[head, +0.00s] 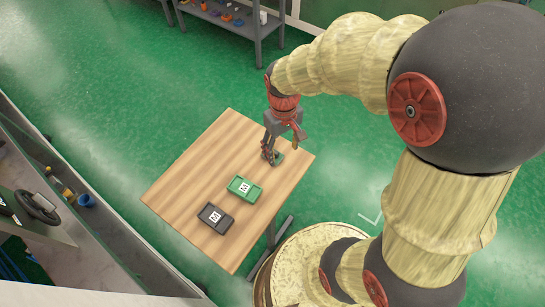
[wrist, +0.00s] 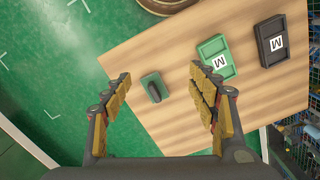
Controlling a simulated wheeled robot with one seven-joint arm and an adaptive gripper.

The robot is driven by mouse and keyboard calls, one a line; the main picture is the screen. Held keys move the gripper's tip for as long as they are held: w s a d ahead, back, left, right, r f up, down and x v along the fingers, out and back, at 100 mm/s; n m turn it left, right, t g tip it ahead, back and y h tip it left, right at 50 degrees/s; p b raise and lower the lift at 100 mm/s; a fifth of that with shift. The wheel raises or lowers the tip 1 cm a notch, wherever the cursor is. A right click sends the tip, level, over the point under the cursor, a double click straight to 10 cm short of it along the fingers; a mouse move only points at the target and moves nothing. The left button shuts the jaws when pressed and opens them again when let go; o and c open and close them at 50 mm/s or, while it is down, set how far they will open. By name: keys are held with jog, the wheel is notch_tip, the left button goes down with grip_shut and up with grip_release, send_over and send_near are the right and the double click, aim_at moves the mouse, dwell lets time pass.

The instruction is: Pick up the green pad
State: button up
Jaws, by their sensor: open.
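The green pad (wrist: 143,82) is a small green block with a dark grip on top. It lies on the wooden table (wrist: 180,125) and shows in the wrist view between my two fingers. In the head view the pad (head: 279,158) is partly hidden by my gripper (head: 281,150), which is above that end of the table. My gripper also shows in the wrist view (wrist: 158,76), open and pointing down, its yellow-padded fingers well apart on either side of the pad. Nothing is held. The exact height above the pad is hard to tell.
A green tray (head: 252,195) and a dark grey tray (head: 221,226), each with an "M" label, stand on the table towards its front-left part. The table is otherwise clear. A shelf (head: 240,22) with small items stands at the back.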

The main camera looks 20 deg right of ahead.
jog(key=w+f+n, duration=0.1)
jog(key=w+f, duration=0.2)
jog(key=w, duration=0.1)
jog(key=w+f+n, duration=0.2)
jog(key=w+f, duration=0.1)
jog(key=shift+w+f, duration=0.35)
jog(key=shift+w, duration=0.05)
jog(key=shift+w+r+n+t, duration=0.1)
jog(key=shift+n+t, duration=0.2)
jog(key=shift+n, duration=0.2)
jog(key=shift+f+n+b, duration=0.3)
jog(key=shift+f+b, duration=0.05)
jog(key=shift+w+f+b, duration=0.1)
jog(key=shift+f+b, duration=1.45)
jog(key=shift+f, duration=2)
jog(key=c, duration=0.3)
jog(key=c, duration=1)
